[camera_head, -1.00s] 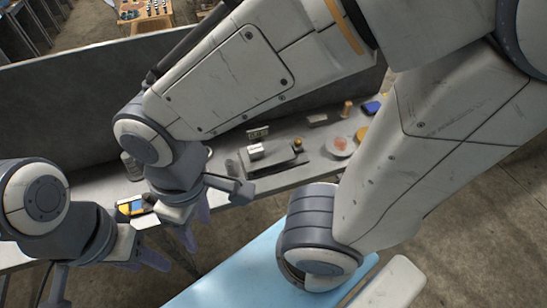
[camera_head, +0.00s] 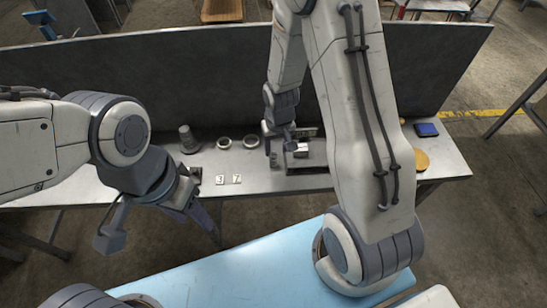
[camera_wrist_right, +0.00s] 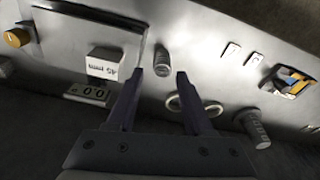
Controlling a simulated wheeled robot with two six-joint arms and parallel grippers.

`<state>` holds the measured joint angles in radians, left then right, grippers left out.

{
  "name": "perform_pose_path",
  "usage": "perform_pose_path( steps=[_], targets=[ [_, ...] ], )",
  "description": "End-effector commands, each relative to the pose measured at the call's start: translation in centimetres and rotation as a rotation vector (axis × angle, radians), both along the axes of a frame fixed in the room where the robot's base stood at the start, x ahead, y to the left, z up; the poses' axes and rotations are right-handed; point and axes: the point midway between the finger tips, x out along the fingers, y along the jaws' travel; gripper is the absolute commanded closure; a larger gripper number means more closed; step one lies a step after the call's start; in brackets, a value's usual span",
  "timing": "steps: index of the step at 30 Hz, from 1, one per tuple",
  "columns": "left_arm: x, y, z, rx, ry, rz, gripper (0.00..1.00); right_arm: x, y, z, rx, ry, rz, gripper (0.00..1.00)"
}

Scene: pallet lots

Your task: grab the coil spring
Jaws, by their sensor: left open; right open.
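I take the coil spring (camera_wrist_right: 163,62) to be the small grey ribbed cylinder on the metal bench; it also shows small in the head view (camera_head: 273,160). In the right wrist view my right gripper (camera_wrist_right: 160,74) is open, with the ribbed cylinder just beyond and between its fingertips. The fingers do not visibly touch it. In the head view my right gripper (camera_head: 273,140) hangs over the bench close to it. My left gripper (camera_head: 200,210) is open and empty at the bench's front edge, left of it.
A grey instrument with a white block (camera_wrist_right: 106,62) stands beside the spring. Number cards (camera_head: 228,179) are in front. A tall grey panel (camera_head: 180,80) closes the bench's back.

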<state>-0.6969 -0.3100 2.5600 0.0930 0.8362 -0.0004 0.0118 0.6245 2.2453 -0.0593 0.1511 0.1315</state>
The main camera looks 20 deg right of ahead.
Motion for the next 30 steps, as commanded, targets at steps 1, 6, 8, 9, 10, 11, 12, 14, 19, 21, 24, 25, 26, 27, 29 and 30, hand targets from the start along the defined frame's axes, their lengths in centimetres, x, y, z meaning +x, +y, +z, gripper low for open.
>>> perform_pose_path(
  steps=[1, 6, 8, 9, 10, 11, 12, 14, 19, 21, 24, 25, 26, 27, 29, 30],
  targets=[
    [0.0, 0.0, 0.0, 0.000, 0.000, 0.000, 0.50, 0.0, 0.0, -0.9, -0.001, 0.004, 0.001, 0.48],
    [0.0, 0.0, 0.0, 0.000, 0.000, 0.000, 0.50, 0.3, 0.0, -2.5, 0.000, 0.001, 0.001, 0.48],
    [0.0, 0.0, 0.0, 0.000, 0.000, 0.000, 0.50, 0.4, 0.0, -2.9, 0.000, 0.001, 0.002, 0.48],
    [0.0, 0.0, 0.0, 0.000, 0.000, 0.000, 0.50, 0.4, 0.1, -3.2, 0.000, 0.002, 0.002, 0.48],
    [0.0, 0.0, 0.0, 0.000, 0.000, 0.000, 0.50, 0.6, 0.1, -3.5, 0.000, 0.002, 0.001, 0.48],
    [0.0, 0.0, 0.1, 0.000, 0.000, 0.000, 0.50, 0.7, 0.1, -3.9, 0.000, 0.003, 0.002, 0.48],
    [0.0, 0.0, 0.1, 0.000, 0.000, 0.000, 0.50, 0.8, 0.2, -4.5, 0.000, 0.004, 0.003, 0.48],
    [0.0, 0.0, -0.3, 0.000, 0.000, 0.000, 0.50, 1.2, 0.3, -5.6, 0.000, 0.003, 0.003, 0.48],
    [0.0, 0.0, -1.4, 0.000, 0.000, 0.000, 0.50, 1.5, 0.3, -7.7, 0.001, 0.001, 0.002, 0.48],
    [0.0, 0.0, -1.4, 0.000, 0.000, 0.000, 0.50, 1.6, 0.3, -7.9, 0.001, 0.000, 0.001, 0.48],
    [0.0, 0.0, -1.3, 0.000, 0.000, 0.000, 0.50, 1.6, 0.3, -7.8, 0.001, 0.000, 0.002, 0.48],
    [0.0, 0.0, -1.3, 0.000, 0.000, 0.000, 0.50, 1.6, 0.3, -7.8, 0.001, 0.000, 0.002, 0.48],
    [0.0, 0.0, -1.3, 0.000, 0.000, 0.000, 0.50, 1.6, 0.3, -7.8, 0.001, 0.000, 0.002, 0.48],
    [0.0, 0.0, -1.3, 0.000, 0.000, 0.000, 0.50, 1.6, 0.3, -7.8, 0.001, 0.000, 0.001, 0.48],
    [0.0, 0.0, -1.3, 0.000, 0.000, 0.000, 0.50, 1.6, 0.3, -7.7, 0.001, 0.000, 0.001, 0.64],
    [0.0, 0.0, -1.3, 0.000, 0.000, 0.000, 0.50, 1.6, 0.3, -7.7, 0.001, 0.000, 0.001, 0.79]
  ],
)
